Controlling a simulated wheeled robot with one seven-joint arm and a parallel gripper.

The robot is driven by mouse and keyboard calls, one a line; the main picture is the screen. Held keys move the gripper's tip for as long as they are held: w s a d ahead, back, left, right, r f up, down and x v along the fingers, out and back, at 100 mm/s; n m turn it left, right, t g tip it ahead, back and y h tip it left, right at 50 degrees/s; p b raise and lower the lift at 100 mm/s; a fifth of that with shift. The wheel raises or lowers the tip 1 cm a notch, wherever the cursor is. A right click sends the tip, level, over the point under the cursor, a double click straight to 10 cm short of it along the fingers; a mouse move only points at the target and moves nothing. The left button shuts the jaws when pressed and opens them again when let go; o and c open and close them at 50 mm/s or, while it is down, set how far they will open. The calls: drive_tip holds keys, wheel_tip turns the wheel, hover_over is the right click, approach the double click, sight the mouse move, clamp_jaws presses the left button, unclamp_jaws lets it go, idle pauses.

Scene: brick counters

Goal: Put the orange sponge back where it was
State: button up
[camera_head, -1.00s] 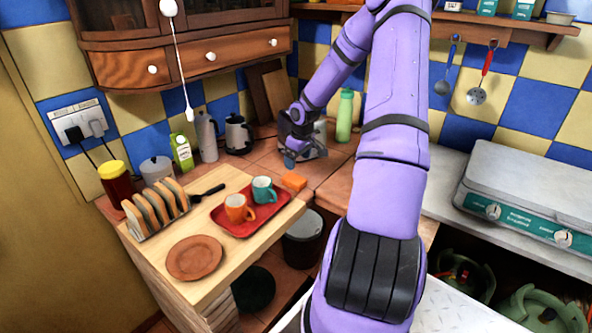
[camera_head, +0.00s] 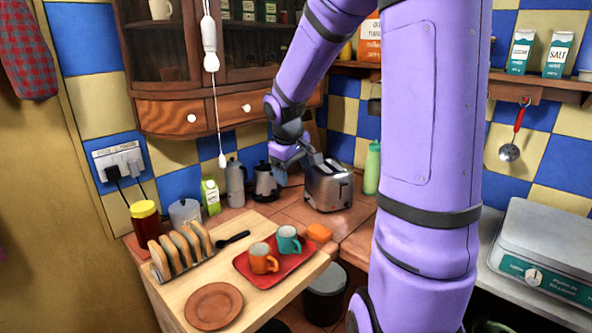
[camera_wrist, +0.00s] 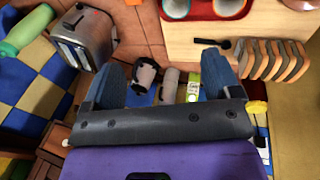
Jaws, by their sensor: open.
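The orange sponge (camera_head: 319,232) lies on the tiled counter, just beyond the right edge of the wooden board and right of the red tray. My gripper (camera_head: 283,172) is open and empty, raised above the back of the counter to the left of the toaster (camera_head: 329,184). In the wrist view its two blue fingers (camera_wrist: 166,90) stand wide apart with nothing between them. I cannot make out the sponge in the wrist view.
The red tray (camera_head: 271,280) holds an orange mug (camera_head: 262,258) and a teal mug (camera_head: 288,241). A toast rack (camera_head: 180,250) and brown plate (camera_head: 213,306) share the wooden board. A kettle (camera_head: 265,184), canister (camera_head: 236,184) and green bottle (camera_head: 372,168) stand behind.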

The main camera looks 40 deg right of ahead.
drive_tip(key=s+a+r+t+y, duration=0.1)
drive_tip(key=s+a+r+t, duration=0.1)
drive_tip(key=s+a+r, duration=0.4)
drive_tip(key=s+a+r+t+y, duration=0.1)
drive_tip(key=s+a+r, duration=0.5)
drive_tip(key=s+a, duration=0.6)
drive_tip(key=s+y, duration=0.1)
drive_tip(key=s, duration=0.1)
drive_tip(key=shift+s+m+t, duration=0.4)
drive_tip(key=shift+a+r, duration=0.1)
